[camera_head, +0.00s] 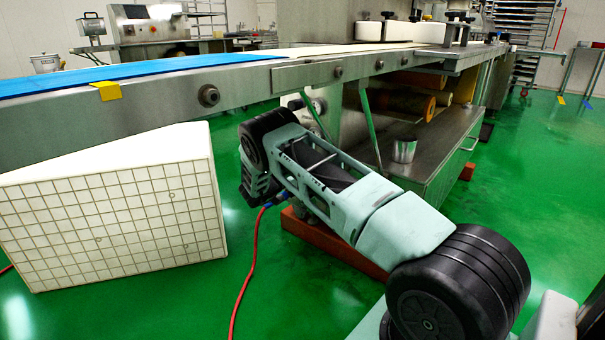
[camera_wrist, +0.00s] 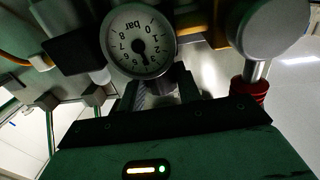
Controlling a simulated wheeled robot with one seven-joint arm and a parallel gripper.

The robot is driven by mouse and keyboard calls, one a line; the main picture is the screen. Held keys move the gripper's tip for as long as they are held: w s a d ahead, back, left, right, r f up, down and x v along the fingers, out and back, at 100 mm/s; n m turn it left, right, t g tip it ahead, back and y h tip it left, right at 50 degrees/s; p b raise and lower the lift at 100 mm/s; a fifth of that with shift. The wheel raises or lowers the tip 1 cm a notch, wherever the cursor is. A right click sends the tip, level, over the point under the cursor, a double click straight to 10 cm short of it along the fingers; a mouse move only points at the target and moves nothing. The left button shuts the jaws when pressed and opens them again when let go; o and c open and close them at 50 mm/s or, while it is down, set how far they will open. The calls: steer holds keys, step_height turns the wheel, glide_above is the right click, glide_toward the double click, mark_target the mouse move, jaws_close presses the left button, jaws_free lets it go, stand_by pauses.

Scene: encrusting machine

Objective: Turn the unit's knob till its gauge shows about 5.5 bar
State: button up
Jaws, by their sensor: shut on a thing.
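The round white gauge (camera_wrist: 122,48) fills the upper middle of the wrist view, its face turned and marked "bar". Its dark needle points down and slightly right on the dial, seemingly between the 4 and 5 marks; the exact reading is hard to tell. Just below the gauge, my gripper (camera_wrist: 158,90) is shut on the grey, ridged knob (camera_wrist: 156,94). The wrist's dark edge hides the knob's lower part. In the head view a gauge (camera_head: 318,105) shows small behind my arm, under the conveyor; my fingers and the knob are hidden there.
The conveyor's steel side rail (camera_head: 150,112) runs above my wrist. A white gridded crate (camera_head: 110,215) stands close on the left. A metal cup (camera_head: 404,150) sits on the steel cabinet (camera_head: 450,150) at right. A rounded metal part (camera_wrist: 270,30) with a red collar is right of the gauge.

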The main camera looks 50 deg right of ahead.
stand_by(0.3)
steer(key=o, duration=1)
steer(key=shift+c, duration=0.2)
steer(key=a+p, duration=0.6)
steer(key=a, duration=1.1)
steer(key=shift+w+a, duration=0.15)
steer(key=shift+a, duration=0.05)
steer(key=shift+f, duration=0.1)
